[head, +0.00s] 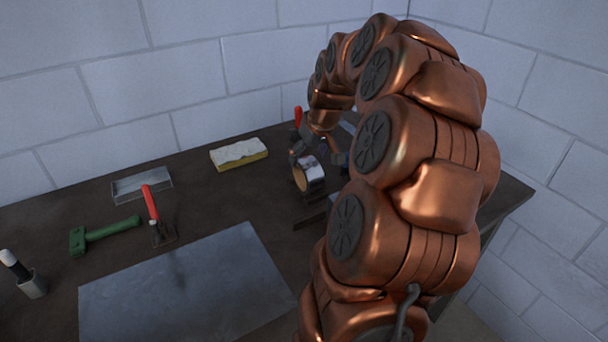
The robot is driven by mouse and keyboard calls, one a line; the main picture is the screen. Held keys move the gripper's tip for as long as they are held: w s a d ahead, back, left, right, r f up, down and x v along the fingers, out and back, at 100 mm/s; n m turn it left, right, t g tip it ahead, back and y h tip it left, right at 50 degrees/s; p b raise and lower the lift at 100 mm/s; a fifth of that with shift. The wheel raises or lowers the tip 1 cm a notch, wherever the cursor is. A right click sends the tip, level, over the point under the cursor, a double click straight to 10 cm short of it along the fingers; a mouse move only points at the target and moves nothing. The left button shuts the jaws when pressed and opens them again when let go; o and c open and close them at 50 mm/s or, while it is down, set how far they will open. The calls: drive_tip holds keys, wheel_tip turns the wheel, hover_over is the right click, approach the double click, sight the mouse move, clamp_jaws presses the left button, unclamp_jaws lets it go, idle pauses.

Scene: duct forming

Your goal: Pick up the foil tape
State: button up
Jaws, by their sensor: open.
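The foil tape (313,178) looks like a silvery roll with a pale, tan core. It stands on its edge on the dark bench, right of centre in the head view. My gripper (303,157) is at the end of my copper-coloured arm, just above and behind the roll. It is open and small in the picture. My arm hides part of the gripper's right side, and I cannot tell whether a finger touches the roll.
A metal sheet (185,290) lies at the front of the bench (215,205). A block wall stands behind.

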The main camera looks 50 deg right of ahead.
drive_tip(key=shift+s+p+x, duration=0.1)
drive_tip(key=shift+p+x, duration=0.4)
drive_tip(key=shift+x, duration=1.15)
drive_tip(key=shift+s+p+x, duration=0.15)
drive_tip(key=shift+p+x, duration=0.3)
drive_tip(key=shift+x, duration=1.2)
drive_tip(key=c, duration=1.4)
wheel_tip(320, 180, up, 10)
drive_tip(key=shift+b, duration=1.05)
drive_tip(key=o, duration=0.7)
drive_tip(key=c, duration=0.4)
